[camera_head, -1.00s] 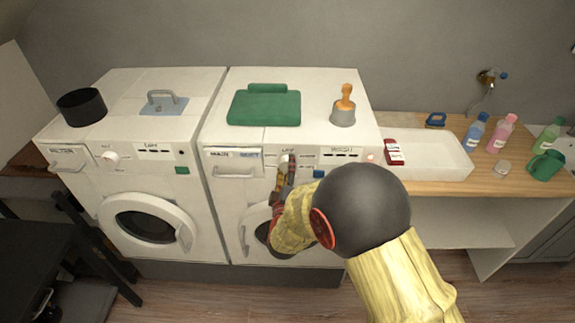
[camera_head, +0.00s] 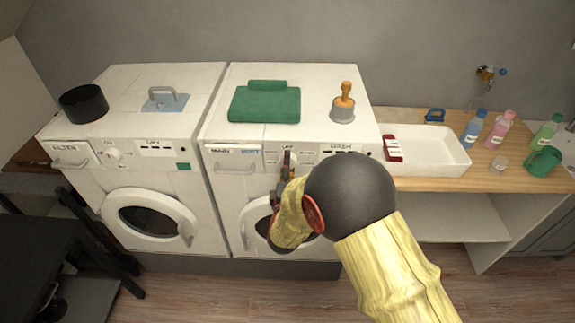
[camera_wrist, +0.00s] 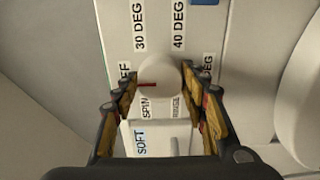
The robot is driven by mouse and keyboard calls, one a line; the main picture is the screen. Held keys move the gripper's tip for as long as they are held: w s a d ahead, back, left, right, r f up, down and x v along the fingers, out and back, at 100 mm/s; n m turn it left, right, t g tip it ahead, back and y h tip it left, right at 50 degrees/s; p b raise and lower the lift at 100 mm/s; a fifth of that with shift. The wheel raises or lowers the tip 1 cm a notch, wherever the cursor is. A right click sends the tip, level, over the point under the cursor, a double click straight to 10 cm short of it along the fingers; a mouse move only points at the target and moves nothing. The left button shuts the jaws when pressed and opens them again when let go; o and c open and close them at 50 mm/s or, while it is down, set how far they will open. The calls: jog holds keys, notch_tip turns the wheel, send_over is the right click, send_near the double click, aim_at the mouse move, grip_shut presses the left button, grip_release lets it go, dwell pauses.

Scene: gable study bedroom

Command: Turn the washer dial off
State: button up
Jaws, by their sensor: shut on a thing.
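The washer (camera_head: 222,190) is the right-hand white machine, labelled WASH. Its white round dial (camera_wrist: 160,72) is in the wrist view, with a red mark pointing left, between the OFF and SPIN labels. My gripper (camera_wrist: 160,88) has one finger on each side of the dial and is shut on it. In the head view my gripper (camera_head: 287,160) is at the washer's front panel and hides most of the dial. A small lamp (camera_head: 372,154) at the panel's right end looks dark.
A dryer (camera_head: 205,130) stands to the left with a black pot (camera_head: 84,103) on top. A folded green towel (camera_head: 262,105) and an orange-handled tool (camera_head: 344,100) are on the washer. A sink (camera_head: 430,150) and bottles are right. A dark chair (camera_head: 60,220) stands front left.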

jog(key=o, duration=1.1)
jog(key=shift+o, duration=0.3)
jog(key=s, duration=1.2)
jog(key=shift+a, duration=0.2)
